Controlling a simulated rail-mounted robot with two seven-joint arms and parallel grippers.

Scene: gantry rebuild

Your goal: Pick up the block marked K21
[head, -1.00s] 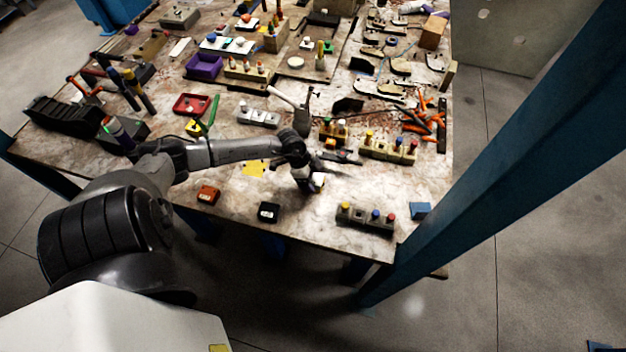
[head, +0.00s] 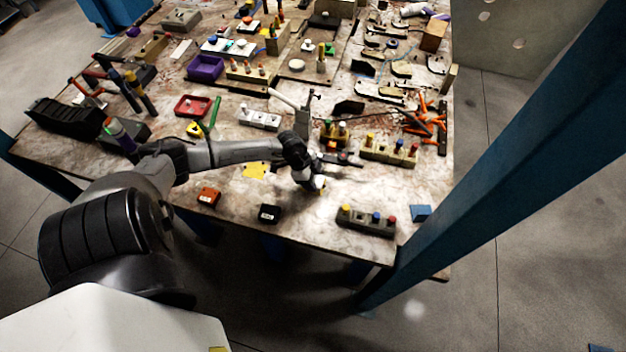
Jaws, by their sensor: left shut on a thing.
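My left arm reaches in from the left over the front of the table. My left gripper (head: 313,182) points down near the front middle and is shut on a small pale block (head: 319,184). The block is mostly hidden by the fingers, and I cannot read a mark on it. I cannot tell whether it touches the table. An orange-brown block (head: 209,196) and a black block with a white label (head: 269,213) stand to the left near the front edge. A blue block (head: 420,212) lies at the front right corner. No K21 mark is legible. My right gripper is not in view.
A grey holder with coloured pegs (head: 366,220) stands right of the gripper at the front edge. Another peg holder (head: 388,151) and orange-handled tools (head: 425,125) lie behind it. A red tray (head: 193,105) is at the left. A blue post (head: 500,150) rises at the right.

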